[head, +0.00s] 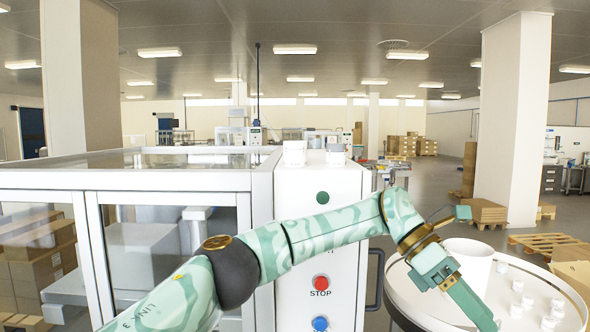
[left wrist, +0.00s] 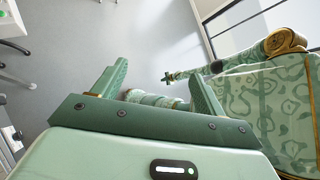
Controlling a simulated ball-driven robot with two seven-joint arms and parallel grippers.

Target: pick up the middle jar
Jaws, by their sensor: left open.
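Several small white jars stand on the round white table at the right of the head view, among them one jar (head: 517,285) near the middle of the group. I cannot tell which is meant as the middle jar. My left gripper (head: 468,300) reaches over the table from the left and points down to the right, left of the jars and apart from them. In the left wrist view my left gripper (left wrist: 157,76) is open, with no jar between its fingers. No jar shows in that view.
A large white cylindrical container (head: 469,262) stands on the round table (head: 410,305) behind my left gripper. A white machine cabinet (head: 290,200) with glass doors and a STOP button fills the left and centre. Pallets (head: 545,243) lie on the floor behind.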

